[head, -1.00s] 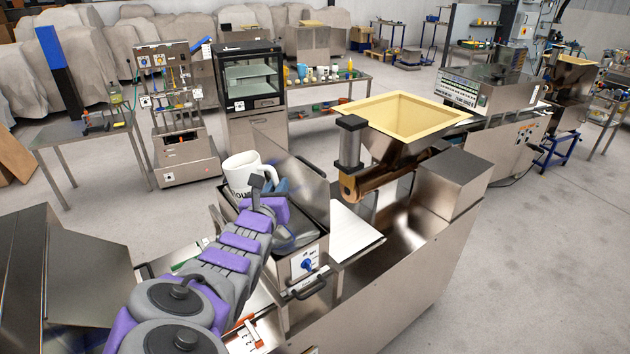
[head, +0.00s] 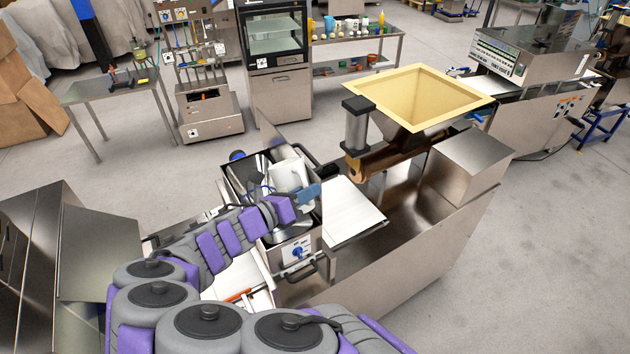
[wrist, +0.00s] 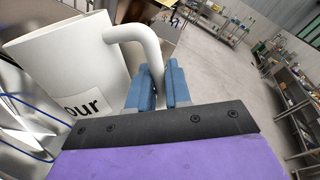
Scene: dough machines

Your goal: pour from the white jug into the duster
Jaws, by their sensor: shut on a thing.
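The white jug (head: 288,172), with dark lettering on its side, is above the open metal box with a blue dial (head: 275,256), which looks like the duster. The jug is tilted in the head view. My gripper (head: 308,193) is at the jug's right side, shut on its handle. In the wrist view the jug (wrist: 75,55) fills the upper left, and the blue fingers of my gripper (wrist: 158,78) close around the lower end of the handle. Any flow from the jug and the inside of the box are mostly hidden.
A yellow-rimmed hopper (head: 410,97) stands right of the box, beside a dark cylinder. A white board (head: 350,212) lies between them. A glass-door cabinet (head: 278,75) and a side table (head: 110,90) stand behind. Grey floor is open at the right.

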